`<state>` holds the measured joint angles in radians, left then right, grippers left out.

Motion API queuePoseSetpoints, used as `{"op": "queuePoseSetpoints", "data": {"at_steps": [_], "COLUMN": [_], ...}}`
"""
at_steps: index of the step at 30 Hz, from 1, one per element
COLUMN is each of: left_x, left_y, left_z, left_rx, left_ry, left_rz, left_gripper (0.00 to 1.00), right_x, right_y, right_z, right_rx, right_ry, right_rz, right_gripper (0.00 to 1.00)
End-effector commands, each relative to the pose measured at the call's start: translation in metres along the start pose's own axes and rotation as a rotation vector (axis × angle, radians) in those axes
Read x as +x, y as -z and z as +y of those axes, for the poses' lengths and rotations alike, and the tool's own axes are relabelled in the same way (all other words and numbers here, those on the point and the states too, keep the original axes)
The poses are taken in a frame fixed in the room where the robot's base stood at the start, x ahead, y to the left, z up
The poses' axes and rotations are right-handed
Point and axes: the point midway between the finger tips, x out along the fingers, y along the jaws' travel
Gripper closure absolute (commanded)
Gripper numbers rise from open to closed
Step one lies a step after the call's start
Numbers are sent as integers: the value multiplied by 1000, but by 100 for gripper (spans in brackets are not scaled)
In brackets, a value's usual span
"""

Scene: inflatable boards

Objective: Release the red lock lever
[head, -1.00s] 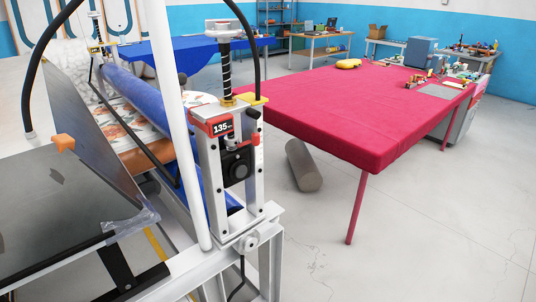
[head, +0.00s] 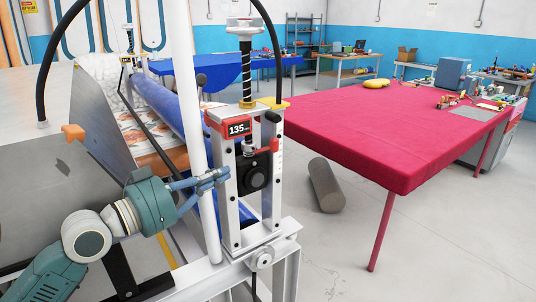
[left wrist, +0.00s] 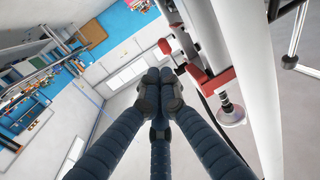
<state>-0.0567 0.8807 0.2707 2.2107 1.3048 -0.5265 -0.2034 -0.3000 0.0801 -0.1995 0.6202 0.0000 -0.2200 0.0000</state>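The red lock lever (head: 274,146) is a small red piece on the right side of the white press frame (head: 232,200), beside the black round-knobbed block (head: 253,172). My left gripper (head: 222,176) is at the left side of that frame, by the white pole (head: 203,130), lower than the lever and apart from it. In the left wrist view its dark blue fingers (left wrist: 159,86) are drawn together with nothing seen between them. Red parts (left wrist: 208,82) show just right of the fingertips there; I cannot tell whether the lever is among them. My right gripper is not in view.
A red housing with a "135" display (head: 237,129) tops the frame, under a threaded spindle (head: 246,75). A blue roller (head: 165,110) lies behind the pole. A red-covered table (head: 400,135) stands to the right, with a grey cylinder (head: 326,185) on the floor below.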

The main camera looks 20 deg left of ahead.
Motion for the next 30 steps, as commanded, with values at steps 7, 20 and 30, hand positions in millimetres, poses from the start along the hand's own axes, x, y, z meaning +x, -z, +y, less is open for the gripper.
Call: {"op": "queuePoseSetpoints", "data": {"at_steps": [7,20,30], "left_x": [0,30,103], "left_y": [6,12,11], "left_z": [0,0,1], "left_rx": [1,-3,-3], "left_ry": [-3,-3,-4], "left_rz": [11,14,12], "left_gripper": [100,100,100], "right_x": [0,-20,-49], "right_y": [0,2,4], "right_z": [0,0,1], "right_rx": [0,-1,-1], "right_ry": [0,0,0], "right_rz": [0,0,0], "right_gripper": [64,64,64]}}
